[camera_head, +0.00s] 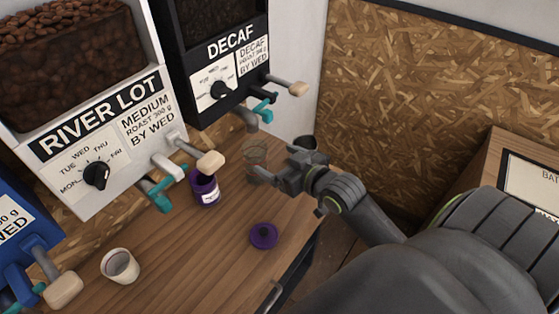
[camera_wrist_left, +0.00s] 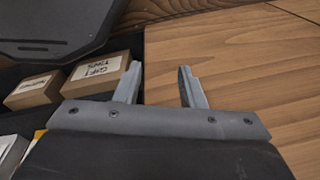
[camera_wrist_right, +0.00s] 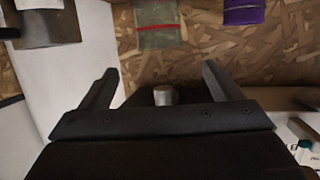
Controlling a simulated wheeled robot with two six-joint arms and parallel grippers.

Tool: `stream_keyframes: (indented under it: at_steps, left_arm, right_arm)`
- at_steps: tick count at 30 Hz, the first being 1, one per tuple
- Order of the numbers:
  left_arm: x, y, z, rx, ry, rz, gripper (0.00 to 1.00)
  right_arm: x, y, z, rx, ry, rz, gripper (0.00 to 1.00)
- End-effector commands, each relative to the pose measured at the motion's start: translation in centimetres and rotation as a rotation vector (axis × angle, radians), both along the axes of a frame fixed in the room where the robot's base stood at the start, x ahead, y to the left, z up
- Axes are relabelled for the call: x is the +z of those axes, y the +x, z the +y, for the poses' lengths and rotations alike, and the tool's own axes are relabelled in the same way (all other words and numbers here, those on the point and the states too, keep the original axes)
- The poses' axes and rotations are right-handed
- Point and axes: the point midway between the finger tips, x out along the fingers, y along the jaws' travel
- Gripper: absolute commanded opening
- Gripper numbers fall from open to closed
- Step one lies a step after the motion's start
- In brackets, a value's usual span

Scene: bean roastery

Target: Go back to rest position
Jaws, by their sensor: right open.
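My right gripper (camera_head: 274,166) is open and empty, above the right end of the wooden counter (camera_head: 215,240). Its fingers stand apart in the right wrist view (camera_wrist_right: 160,72). My left gripper (camera_wrist_left: 160,70) shows only in the left wrist view. Its fingers are apart with nothing between them. It is over a wooden surface (camera_wrist_left: 240,70) and an open dark drawer or box.
A purple lid (camera_head: 263,236) lies on the counter. A white cup (camera_head: 120,265) stands at the left. The River Lot dispenser (camera_head: 95,160) and Decaf dispenser (camera_head: 222,70) have protruding handles. Small boxes (camera_wrist_left: 97,75) are near my left gripper.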

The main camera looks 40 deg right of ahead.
Motion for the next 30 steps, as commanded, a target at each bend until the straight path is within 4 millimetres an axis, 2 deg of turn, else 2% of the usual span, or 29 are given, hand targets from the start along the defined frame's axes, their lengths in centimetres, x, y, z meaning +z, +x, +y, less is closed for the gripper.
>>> stream_keyframes:
  at_steps: [13,17,20,23,27,30]
  left_arm:
    - [0.0,0.0,0.0,0.0,0.0,0.0,0.36]
    - [0.0,0.0,0.0,0.0,0.0,0.0,0.36]
    - [0.0,0.0,0.0,0.0,0.0,0.0,0.36]
    - [0.0,0.0,0.0,0.0,0.0,0.0,0.36]
    - [0.0,0.0,0.0,0.0,0.001,0.0,0.36]
    - [0.0,0.0,0.0,0.0,0.001,0.0,0.36]
  right_arm:
    - [-0.1,0.0,0.0,-0.001,0.0,0.001,0.85]
    - [-1.0,-0.9,0.0,-0.012,-0.01,0.046,0.85]
    - [-3.0,-3.0,0.0,-0.036,-0.035,0.144,0.85]
    - [-5.6,-6.3,-0.2,-0.074,-0.068,0.288,0.85]
    - [-8.6,-11.7,-0.5,-0.133,-0.112,0.503,0.85]
    - [-10.1,-15.4,-0.8,-0.172,-0.132,0.639,0.85]
